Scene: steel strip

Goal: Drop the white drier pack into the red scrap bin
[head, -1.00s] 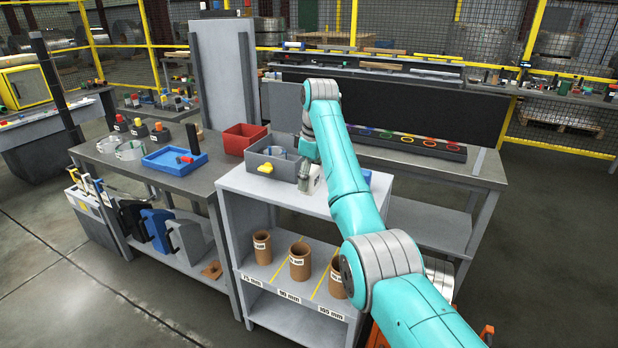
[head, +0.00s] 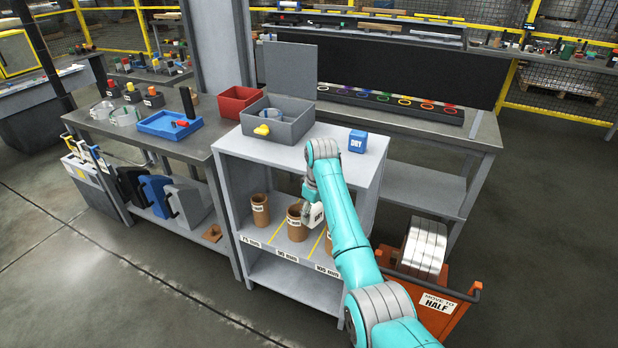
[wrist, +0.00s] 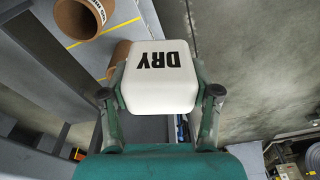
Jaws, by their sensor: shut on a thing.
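The white drier pack (wrist: 150,85), marked DRY, sits between the two fingers of my gripper (wrist: 160,95) in the wrist view. My gripper is shut on it. In the head view my gripper (head: 311,200) hangs in front of the shelf unit, below its top, and the white pack (head: 314,215) is partly hidden by my arm. The red bin (head: 231,108) stands on the grey bench at the back, left of and above my gripper. Its front right is partly covered by a grey box, and its inside is only partly seen.
The grey box (head: 290,131), with its lid raised and a yellow item at its front, stands between my gripper and the red bin. A blue DRY pack (head: 357,142) lies on the shelf top (head: 330,160). Brown tubes (head: 260,208) stand on the shelf below.

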